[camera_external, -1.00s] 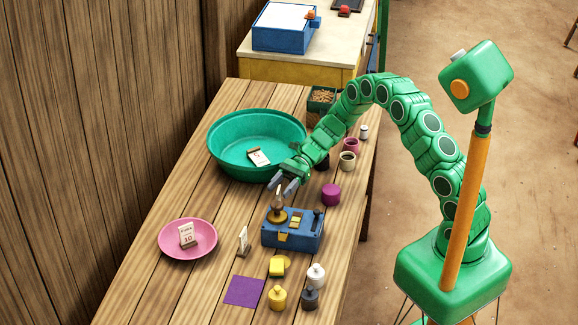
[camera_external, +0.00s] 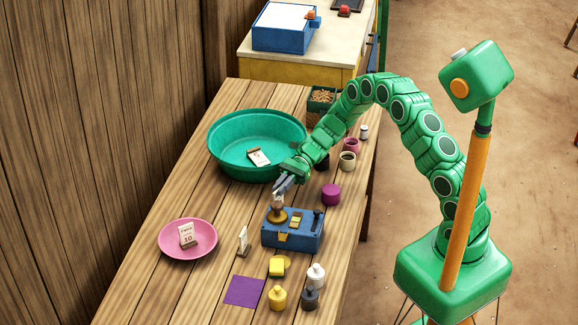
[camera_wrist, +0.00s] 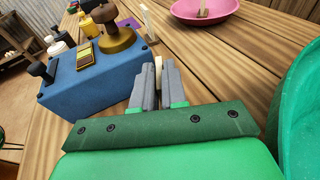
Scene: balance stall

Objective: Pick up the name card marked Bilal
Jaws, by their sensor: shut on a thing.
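My gripper (camera_external: 281,187) is low over the table, between the teal bowl and the blue device. In the wrist view its grey fingers (camera_wrist: 157,88) are closed around a pale, thin upright piece, which looks like a name card (camera_wrist: 158,66) seen edge-on; no writing on it can be read. Other cards show: one lies in the teal bowl (camera_external: 257,157), one leans in the pink dish (camera_external: 187,235), and one stands on the table (camera_external: 243,241) left of the device. I cannot read the name Bilal on any of them.
The blue device (camera_external: 304,241) carries a brass weight with a brown knob (camera_wrist: 118,38) close to my fingers. The teal bowl (camera_external: 220,135) is beside my gripper. Several small weights, a purple mat (camera_external: 244,291) and a purple pot (camera_external: 331,195) are nearby.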

